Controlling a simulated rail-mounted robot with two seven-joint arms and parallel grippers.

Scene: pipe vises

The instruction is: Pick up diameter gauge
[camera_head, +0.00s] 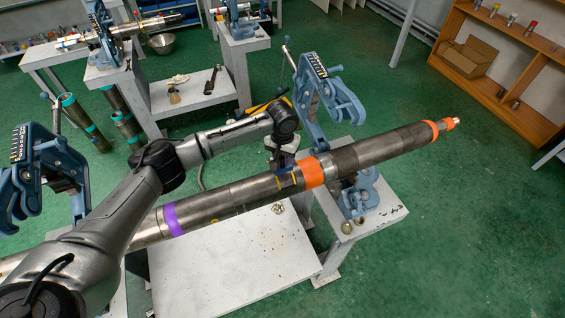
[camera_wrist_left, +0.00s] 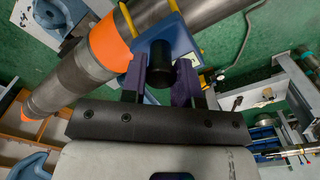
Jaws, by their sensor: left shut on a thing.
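The diameter gauge (camera_wrist_left: 182,38) shows in the left wrist view as a blue body with a black round knob and yellow prongs. The prongs reach down along the steel pipe (camera_wrist_left: 75,82). My left gripper (camera_wrist_left: 158,82) is shut on the gauge, with its dark purple fingers on either side of the knob. In the head view my left gripper (camera_head: 283,143) is over the pipe (camera_head: 375,150), just left of its wide orange band. The gauge's yellow prongs (camera_head: 279,183) show there against the pipe; its body is mostly hidden. My right gripper is not in view.
A blue open pipe vise (camera_head: 325,95) stands behind the pipe, another (camera_head: 40,170) at the left. A white table (camera_head: 235,260) lies below the pipe. A workbench (camera_head: 190,100) stands behind, a wooden shelf (camera_head: 510,65) at the far right. The floor at right is clear.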

